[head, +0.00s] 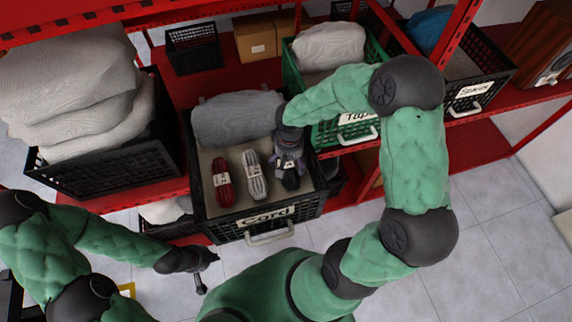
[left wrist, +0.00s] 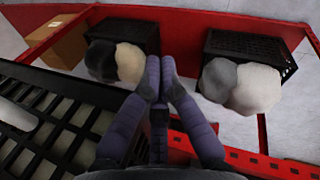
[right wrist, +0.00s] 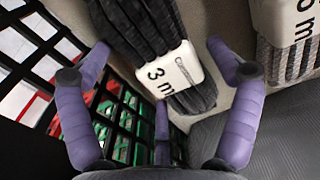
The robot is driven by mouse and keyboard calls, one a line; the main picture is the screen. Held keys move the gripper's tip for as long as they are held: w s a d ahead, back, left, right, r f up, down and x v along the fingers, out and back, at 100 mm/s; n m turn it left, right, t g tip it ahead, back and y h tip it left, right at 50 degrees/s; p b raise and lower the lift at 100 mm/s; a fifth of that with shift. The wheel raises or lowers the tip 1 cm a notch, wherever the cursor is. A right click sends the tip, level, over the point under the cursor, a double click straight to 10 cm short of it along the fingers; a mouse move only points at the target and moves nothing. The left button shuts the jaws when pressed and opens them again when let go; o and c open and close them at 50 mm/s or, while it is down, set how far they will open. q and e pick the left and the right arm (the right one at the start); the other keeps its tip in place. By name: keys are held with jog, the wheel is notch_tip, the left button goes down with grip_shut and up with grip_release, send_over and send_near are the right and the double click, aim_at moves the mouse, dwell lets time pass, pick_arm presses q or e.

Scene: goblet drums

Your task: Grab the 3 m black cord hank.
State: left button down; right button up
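The black cord hank (head: 291,178) lies at the right side of the crate marked "Cord" (head: 266,214), partly hidden by my right gripper. In the right wrist view the black hank (right wrist: 181,78) shows a white "3 m" band. My right gripper (head: 288,152) is over it, pointing down. Its fingers (right wrist: 159,65) are spread wide on either side of the hank, with nothing gripped. My left gripper (head: 206,268) hangs empty at the lower left, outside the crate. Its fingertips (left wrist: 160,66) are close together.
A grey hank (head: 255,177) and a red hank (head: 222,182) lie left of the black one. A grey bundle (head: 236,119) fills the crate's back. The crate's slatted wall is close to my right fingers. A green crate (head: 376,130) stands to the right.

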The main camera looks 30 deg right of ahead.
jog(key=c, duration=0.8)
jog(key=shift+c, duration=0.3)
jog(key=shift+r, duration=0.15)
